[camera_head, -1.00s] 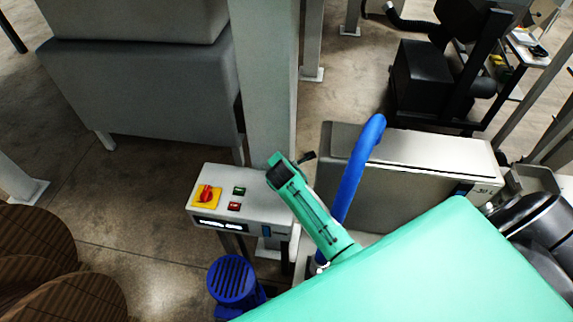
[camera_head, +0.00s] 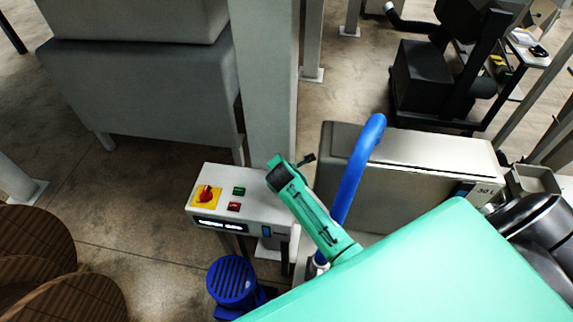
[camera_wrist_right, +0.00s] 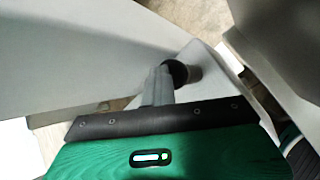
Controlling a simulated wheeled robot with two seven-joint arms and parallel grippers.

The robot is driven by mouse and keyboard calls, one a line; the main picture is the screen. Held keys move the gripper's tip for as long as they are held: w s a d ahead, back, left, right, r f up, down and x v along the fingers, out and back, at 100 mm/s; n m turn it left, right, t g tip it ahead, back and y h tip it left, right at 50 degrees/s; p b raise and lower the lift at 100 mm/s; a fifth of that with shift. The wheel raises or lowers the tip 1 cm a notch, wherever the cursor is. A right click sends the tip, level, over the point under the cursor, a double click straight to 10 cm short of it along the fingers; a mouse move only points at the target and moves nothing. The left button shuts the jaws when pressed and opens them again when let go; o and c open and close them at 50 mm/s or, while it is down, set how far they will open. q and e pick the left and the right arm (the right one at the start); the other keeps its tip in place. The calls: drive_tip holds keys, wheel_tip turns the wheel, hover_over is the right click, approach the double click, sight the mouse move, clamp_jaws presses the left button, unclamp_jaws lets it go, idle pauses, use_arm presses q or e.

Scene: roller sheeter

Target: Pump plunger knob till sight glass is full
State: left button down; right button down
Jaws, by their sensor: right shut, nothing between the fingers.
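My right gripper (camera_wrist_right: 162,74) shows in the right wrist view with its grey fingers together, nothing between them. A dark round knob (camera_wrist_right: 180,72) on a short grey stem lies right beside the fingertips; I cannot tell whether they touch. It looks like the plunger knob. In the head view my teal right arm covers the lower right and its narrow end reaches toward the grey column; the fingers are not clear there. I cannot make out a sight glass or its level. My left gripper is not in view.
A grey column (camera_head: 268,80) and blue motor (camera_head: 232,280) are close.

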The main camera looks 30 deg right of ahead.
idle(0.3)
drive_tip(key=shift+r+p, duration=1.25)
drive_tip(key=shift+r, duration=1)
drive_tip(key=shift+r, duration=2.5)
